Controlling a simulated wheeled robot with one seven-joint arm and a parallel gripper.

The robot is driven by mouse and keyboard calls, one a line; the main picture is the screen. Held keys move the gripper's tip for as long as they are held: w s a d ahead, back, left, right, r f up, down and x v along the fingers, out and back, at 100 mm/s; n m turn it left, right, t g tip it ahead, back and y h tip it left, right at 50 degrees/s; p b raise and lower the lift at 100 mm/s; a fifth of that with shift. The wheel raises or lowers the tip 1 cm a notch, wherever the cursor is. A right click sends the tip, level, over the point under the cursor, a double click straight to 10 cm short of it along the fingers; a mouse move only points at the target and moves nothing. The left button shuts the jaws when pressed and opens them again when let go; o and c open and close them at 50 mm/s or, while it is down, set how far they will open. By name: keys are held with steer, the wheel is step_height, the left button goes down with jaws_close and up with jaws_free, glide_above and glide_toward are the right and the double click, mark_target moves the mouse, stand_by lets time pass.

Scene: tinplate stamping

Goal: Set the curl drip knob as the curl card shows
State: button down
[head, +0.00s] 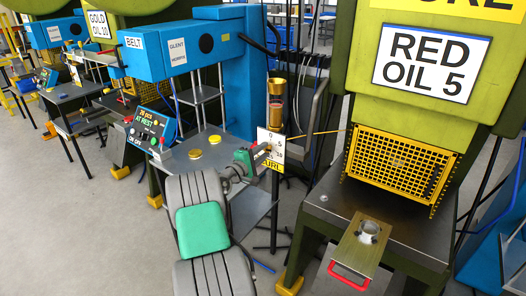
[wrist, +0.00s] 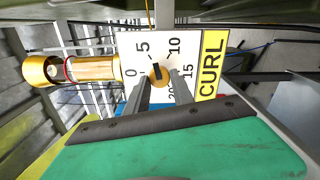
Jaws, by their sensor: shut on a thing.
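The curl drip knob (wrist: 157,73) is a small brass-coloured knob with a black pointer mark. It sits on a white dial plate (wrist: 128,42) with 0, 5, 10, 15 and 20 and a yellow CURL strip (wrist: 210,62). The mark points up in the wrist view, seemingly between 5 and 10; the exact reading is unclear. My gripper (wrist: 160,82) is shut on the knob, a grey finger on either side. In the head view my gripper (head: 262,150) reaches the dial plate (head: 265,138) and hides part of it. I cannot make out a separate curl card showing a setting.
A brass and glass oiler (head: 275,95) stands above the plate; it also shows in the wrist view (wrist: 95,69). A green press with a RED OIL 5 sign (head: 430,62) and yellow mesh guard (head: 400,165) is right.

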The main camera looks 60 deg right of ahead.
steer(key=shift+n+p, duration=0.4)
steer(key=shift+n, duration=1.2)
steer(key=shift+f, duration=0.1)
steer(key=c, duration=1.1)
jaws_free()
steer(key=w+a+b, duration=0.1)
steer(key=a, duration=0.6)
steer(key=shift+a, duration=0.35)
steer(key=shift+w, duration=0.1)
